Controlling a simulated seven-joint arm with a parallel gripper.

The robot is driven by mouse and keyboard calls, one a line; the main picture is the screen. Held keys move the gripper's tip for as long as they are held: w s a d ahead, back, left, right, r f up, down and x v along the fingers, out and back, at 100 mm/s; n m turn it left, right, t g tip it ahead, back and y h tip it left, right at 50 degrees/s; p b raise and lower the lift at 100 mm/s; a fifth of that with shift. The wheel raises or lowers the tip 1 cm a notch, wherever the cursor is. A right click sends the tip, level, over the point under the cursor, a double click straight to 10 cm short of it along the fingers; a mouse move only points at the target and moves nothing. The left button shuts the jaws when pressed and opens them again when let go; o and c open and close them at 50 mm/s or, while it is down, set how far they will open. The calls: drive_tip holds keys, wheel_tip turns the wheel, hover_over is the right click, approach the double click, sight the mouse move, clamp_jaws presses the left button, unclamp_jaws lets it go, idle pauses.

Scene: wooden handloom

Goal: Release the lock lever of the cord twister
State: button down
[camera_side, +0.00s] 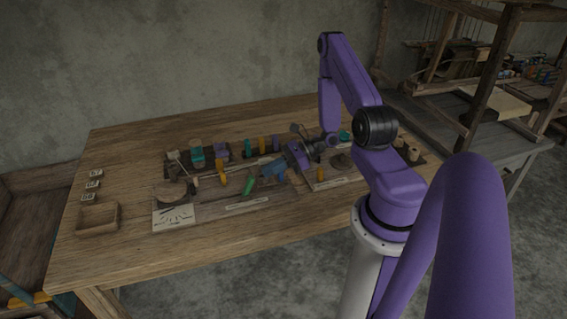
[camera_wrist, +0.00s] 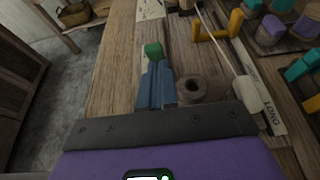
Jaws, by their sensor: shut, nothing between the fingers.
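My gripper (camera_side: 268,175) reaches low over the wooden bench, its blue fingers shut and empty. In the wrist view the blue fingers (camera_wrist: 156,85) point at a small green handle-like piece (camera_wrist: 153,50) just past their tips. The green piece (camera_side: 248,186) also shows in the side view, tilted; I cannot tell whether the fingers touch it. It may be the lock lever, but no label confirms this. A yellow bracket-like handle (camera_wrist: 219,32) stands right of it, and shows in the side view (camera_side: 222,174). The cord twister's full outline is hard to make out.
A round wooden piece with a hole (camera_wrist: 190,88) lies close right of the fingers. A pale rod with a block end (camera_wrist: 245,90) runs beside it. Teal and purple spools (camera_side: 207,153) stand behind.

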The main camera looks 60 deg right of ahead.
sight(252, 176)
drive_tip(key=shift+x, duration=1.2)
drive_tip(key=shift+w+a+r+g+h, duration=0.25)
drive_tip(key=shift+w+r+g+h, duration=0.05)
drive_tip(key=shift+r+g+h, duration=0.1)
drive_tip(key=shift+w+a+r+g+h, duration=0.25)
drive_tip(key=shift+a+r+g+h, duration=0.05)
drive_tip(key=shift+g+h, duration=0.2)
drive_tip(key=shift+w+a+r+g+h, duration=0.55)
drive_tip(key=shift+w+a+g+h, duration=0.1)
drive_tip(key=shift+g+h, duration=0.15)
drive_tip(key=w+a+g+h, duration=0.2)
drive_tip(key=shift+w+r+g+h, duration=0.1)
drive_tip(key=shift+r+g+h, duration=0.15)
drive_tip(key=shift+g+h, duration=0.15)
drive_tip(key=shift+r, duration=0.8)
